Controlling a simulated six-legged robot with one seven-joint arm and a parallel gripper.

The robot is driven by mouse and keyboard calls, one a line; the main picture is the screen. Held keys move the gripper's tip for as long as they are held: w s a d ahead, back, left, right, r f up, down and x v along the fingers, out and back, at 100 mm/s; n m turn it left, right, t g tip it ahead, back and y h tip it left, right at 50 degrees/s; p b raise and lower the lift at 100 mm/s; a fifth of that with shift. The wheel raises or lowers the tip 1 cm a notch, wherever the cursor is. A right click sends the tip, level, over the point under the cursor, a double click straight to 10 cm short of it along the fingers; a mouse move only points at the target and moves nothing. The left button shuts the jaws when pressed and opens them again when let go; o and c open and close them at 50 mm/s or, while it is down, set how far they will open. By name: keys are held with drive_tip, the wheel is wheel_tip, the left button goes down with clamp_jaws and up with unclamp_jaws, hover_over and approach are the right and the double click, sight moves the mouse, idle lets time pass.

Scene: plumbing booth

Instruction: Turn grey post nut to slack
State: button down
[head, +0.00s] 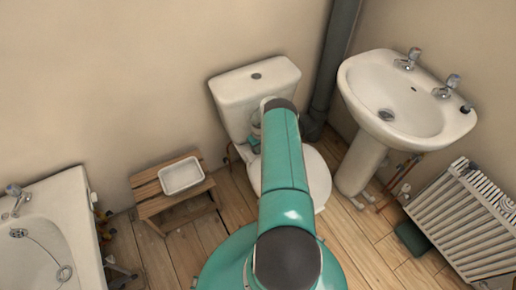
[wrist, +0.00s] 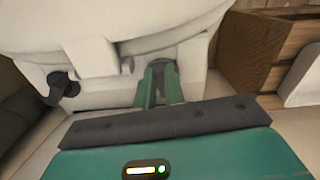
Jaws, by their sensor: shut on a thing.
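The white toilet (head: 318,180) stands against the back wall, with its cistern behind the bowl. In the wrist view the toilet's white underside (wrist: 95,60) fills the top. My gripper (wrist: 160,72) has its two green fingers reaching up to a small grey nut (wrist: 163,66) under the toilet's edge. The fingers are closed on this nut and hide most of it. A dark winged nut (wrist: 62,86) hangs on the left side of the underside, apart from my fingers. In the head view my arm hides the gripper and the nut.
A wooden stool (head: 160,211) with a white tray (head: 182,177) stands left of the toilet. The stool shows close at the right in the wrist view (wrist: 262,50). The basin (head: 367,105), radiator (head: 465,225) and bathtub (head: 62,215) stand farther off.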

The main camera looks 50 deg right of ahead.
drive_tip(key=n, duration=0.4)
drive_tip(key=shift+s+d+f+n, duration=0.2)
drive_tip(key=shift+n, duration=0.1)
drive_tip(key=shift+w+d+n, duration=0.1)
drive_tip(key=shift+d+n, duration=0.05)
drive_tip(key=shift+n, duration=1.35)
drive_tip(key=c, duration=1.3)
unclamp_jaws()
drive_tip(key=shift+d, duration=0.1)
drive_tip(key=shift+c, duration=0.2)
drive_tip(key=shift+r, duration=0.1)
drive_tip(key=shift+w, duration=0.1)
wheel_tip(320, 180, up, 14)
drive_tip(key=shift+d, duration=0.1)
